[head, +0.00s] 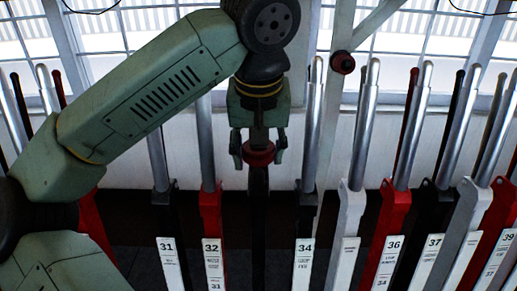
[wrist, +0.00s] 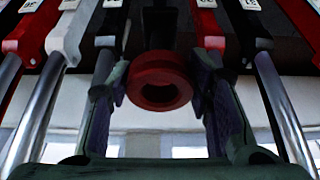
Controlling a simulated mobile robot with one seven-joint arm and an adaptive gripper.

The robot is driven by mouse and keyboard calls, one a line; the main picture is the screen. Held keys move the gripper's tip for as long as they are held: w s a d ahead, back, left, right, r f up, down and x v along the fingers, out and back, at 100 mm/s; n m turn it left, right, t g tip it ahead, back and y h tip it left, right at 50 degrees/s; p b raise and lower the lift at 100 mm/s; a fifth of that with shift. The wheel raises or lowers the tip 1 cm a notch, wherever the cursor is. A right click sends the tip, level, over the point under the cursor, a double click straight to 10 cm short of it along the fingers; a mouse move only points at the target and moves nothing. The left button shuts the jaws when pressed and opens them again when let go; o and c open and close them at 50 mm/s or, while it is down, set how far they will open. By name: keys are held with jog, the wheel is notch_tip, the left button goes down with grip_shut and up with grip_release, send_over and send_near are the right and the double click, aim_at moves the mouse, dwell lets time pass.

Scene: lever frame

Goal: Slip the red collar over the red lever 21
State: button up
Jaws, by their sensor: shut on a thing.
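My gripper (head: 258,155) points down in front of the lever row and is shut on the red collar (head: 258,153). In the wrist view the collar (wrist: 159,80) is a thick red ring between my two fingers (wrist: 160,100), its hole facing the camera. A dark upright piece lines up with the collar, above and below it in the head view; I cannot tell whether it passes through the ring. No label 21 is readable. Red levers in sight include the one labelled 32 (head: 211,225) and the one labelled 36 (head: 393,225).
Black lever 31 (head: 168,235) and black lever 34 (head: 305,235) stand near my gripper. A white lever (head: 350,215) and black lever 37 (head: 428,225) are further right. A red round piece (head: 343,62) sits on a pale post. Steel handles rise close together, leaving narrow gaps.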

aim_at(258, 175)
jog(key=shift+f+b, duration=2.05)
jog(key=shift+f, duration=0.85)
jog(key=o, duration=1.2)
jog(key=shift+o, duration=0.2)
jog(key=shift+o, duration=0.8)
jog(key=shift+r, duration=0.1)
